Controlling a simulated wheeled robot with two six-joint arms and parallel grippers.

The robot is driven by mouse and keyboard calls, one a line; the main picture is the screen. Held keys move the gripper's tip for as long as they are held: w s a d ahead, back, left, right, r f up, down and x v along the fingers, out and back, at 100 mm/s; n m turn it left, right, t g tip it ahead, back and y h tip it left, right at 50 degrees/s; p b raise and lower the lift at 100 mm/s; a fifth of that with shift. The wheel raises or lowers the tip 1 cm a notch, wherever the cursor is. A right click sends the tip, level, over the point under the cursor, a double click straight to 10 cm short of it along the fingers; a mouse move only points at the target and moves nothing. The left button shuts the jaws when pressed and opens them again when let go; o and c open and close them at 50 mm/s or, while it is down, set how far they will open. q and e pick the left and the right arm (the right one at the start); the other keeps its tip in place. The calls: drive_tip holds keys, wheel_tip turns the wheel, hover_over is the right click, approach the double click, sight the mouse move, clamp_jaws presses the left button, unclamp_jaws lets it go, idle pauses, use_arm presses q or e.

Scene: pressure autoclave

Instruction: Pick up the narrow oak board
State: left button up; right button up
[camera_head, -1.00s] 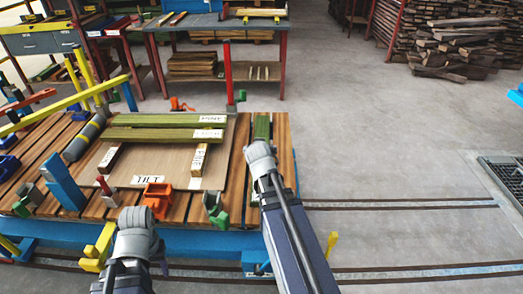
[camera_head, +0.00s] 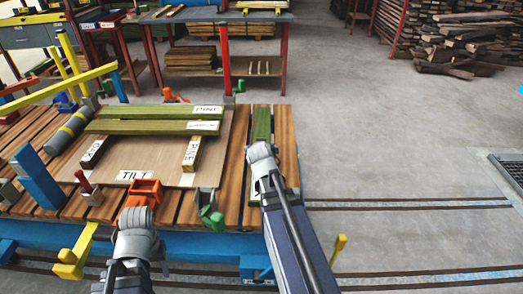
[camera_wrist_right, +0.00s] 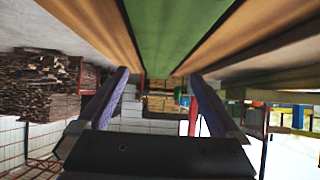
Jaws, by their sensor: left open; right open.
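Two long green boards (camera_head: 140,127) lie at the back of a plywood panel, with white labels at their right ends; the rear label reads PINE, the front one is unclear. A short block (camera_head: 95,152) at the panel's left has a label that looks like OAK. A separate narrow green board (camera_head: 262,122) lies along the right slats, label unseen. My right gripper (camera_wrist_right: 160,74) is open, the green strip in front of it between its fingers, not gripped. In the head view my right arm hides part of this board. My left gripper (camera_head: 137,215) is open at the table's front edge, its fingertips hard to see.
The plywood panel (camera_head: 150,160) carries a TILT label and a short PINE block (camera_head: 192,154). Orange (camera_head: 142,193) and green (camera_head: 210,215) clamps line the front. A blue post (camera_head: 38,176) and yellow bar stand left.

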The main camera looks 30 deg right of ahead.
drive_tip(key=shift+b+x, duration=2.15)
drive_tip(key=shift+x, duration=1.8)
drive_tip(key=shift+a+r, duration=0.1)
drive_tip(key=shift+r, duration=0.05)
clamp_jaws()
